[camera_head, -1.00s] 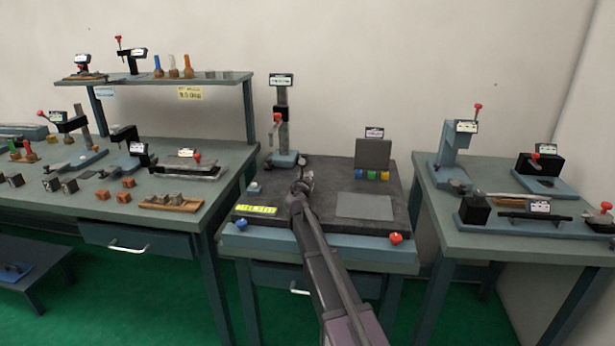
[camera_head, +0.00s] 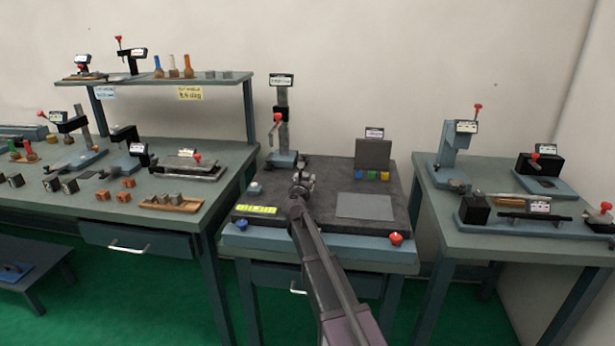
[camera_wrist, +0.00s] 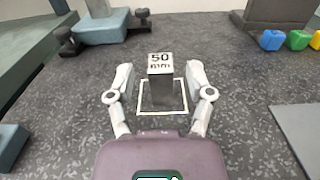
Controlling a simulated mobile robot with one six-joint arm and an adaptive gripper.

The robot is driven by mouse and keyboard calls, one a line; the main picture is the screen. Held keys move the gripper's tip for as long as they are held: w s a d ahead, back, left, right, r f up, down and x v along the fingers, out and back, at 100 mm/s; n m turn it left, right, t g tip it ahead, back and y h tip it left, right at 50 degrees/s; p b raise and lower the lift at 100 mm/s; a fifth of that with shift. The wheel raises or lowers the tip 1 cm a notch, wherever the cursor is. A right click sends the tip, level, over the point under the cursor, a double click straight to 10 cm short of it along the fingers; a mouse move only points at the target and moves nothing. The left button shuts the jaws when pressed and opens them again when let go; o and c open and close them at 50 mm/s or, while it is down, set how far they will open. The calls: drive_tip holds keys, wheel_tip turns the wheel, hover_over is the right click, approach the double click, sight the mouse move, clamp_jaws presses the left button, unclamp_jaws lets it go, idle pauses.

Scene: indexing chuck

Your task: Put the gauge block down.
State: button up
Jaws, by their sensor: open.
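The gauge block (camera_wrist: 160,88) is a small dark grey block with a white top marked "50 mm". In the wrist view it stands upright on the speckled dark granite plate (camera_wrist: 245,110), inside a white square outline (camera_wrist: 140,111). My gripper (camera_wrist: 160,76) is open, with one finger on each side of the block and a visible gap to each. In the head view my gripper (camera_head: 302,180) is low over the left-middle of the granite plate (camera_head: 335,175). The block cannot be made out there.
A gauge stand (camera_head: 283,130) rises behind my gripper. Blue, green and yellow blocks (camera_head: 371,175) stand before a grey upright block at the back right. A flat grey pad (camera_head: 365,206) lies right of my gripper. A yellow-green display (camera_head: 255,209) sits at the plate's front left.

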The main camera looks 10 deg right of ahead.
drive_tip(key=v, duration=0.9)
drive_tip(key=shift+s, duration=0.2)
